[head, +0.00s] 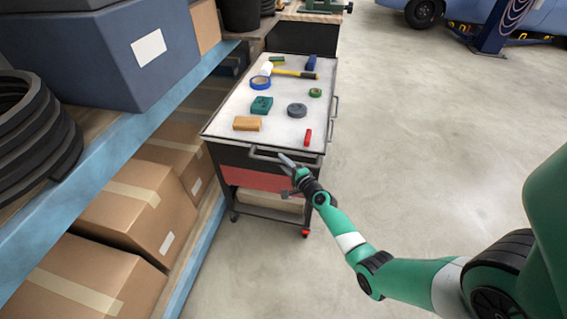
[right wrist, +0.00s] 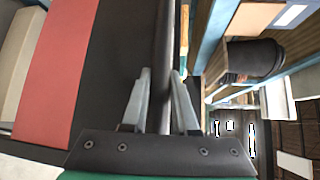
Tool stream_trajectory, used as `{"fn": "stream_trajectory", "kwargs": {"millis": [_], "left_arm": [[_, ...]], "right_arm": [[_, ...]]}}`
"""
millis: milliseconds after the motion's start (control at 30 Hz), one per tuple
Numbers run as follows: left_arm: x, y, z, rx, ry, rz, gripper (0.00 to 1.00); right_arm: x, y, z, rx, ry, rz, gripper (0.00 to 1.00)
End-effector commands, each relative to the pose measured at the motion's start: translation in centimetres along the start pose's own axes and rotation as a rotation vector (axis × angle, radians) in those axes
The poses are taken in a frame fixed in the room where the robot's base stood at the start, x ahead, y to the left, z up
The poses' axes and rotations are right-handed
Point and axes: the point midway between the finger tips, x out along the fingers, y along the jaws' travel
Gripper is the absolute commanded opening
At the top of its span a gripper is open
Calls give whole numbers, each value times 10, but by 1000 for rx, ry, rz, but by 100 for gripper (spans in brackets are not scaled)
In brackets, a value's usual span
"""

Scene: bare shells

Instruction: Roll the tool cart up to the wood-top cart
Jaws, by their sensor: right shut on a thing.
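The tool cart (head: 225,128) stands in the middle of the head view, with a pale top, dark and red drawer fronts and small casters. My right gripper (head: 286,161) is shut on the push handle (head: 262,157) at its near end. In the right wrist view the dark handle bar (right wrist: 163,60) runs between the two grey fingers (right wrist: 160,85). The wood-top cart (head: 312,17) stands beyond the tool cart's far end, partly cut off by the top edge. I cannot tell whether the carts touch. My left gripper is not in view.
Blue-edged shelving (head: 110,125) with cardboard boxes (head: 135,205) runs close along the tool cart's left side. Tape rolls, a hammer (head: 295,74), and several small items lie on the cart top. Open concrete floor (head: 430,120) lies to the right. A blue lift post (head: 495,30) and car stand far right.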

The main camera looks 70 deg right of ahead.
Motion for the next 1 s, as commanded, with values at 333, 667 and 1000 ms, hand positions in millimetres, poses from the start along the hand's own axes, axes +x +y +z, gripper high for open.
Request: {"fn": "stream_trajectory", "kwargs": {"millis": [333,667,1000], "left_arm": [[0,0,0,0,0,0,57],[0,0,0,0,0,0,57],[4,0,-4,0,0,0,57]], "right_arm": [[0,1,-1,1,2,2,0],[0,1,0,1,1,1,57],[-10,-1,0,1,1,1,57]]}}
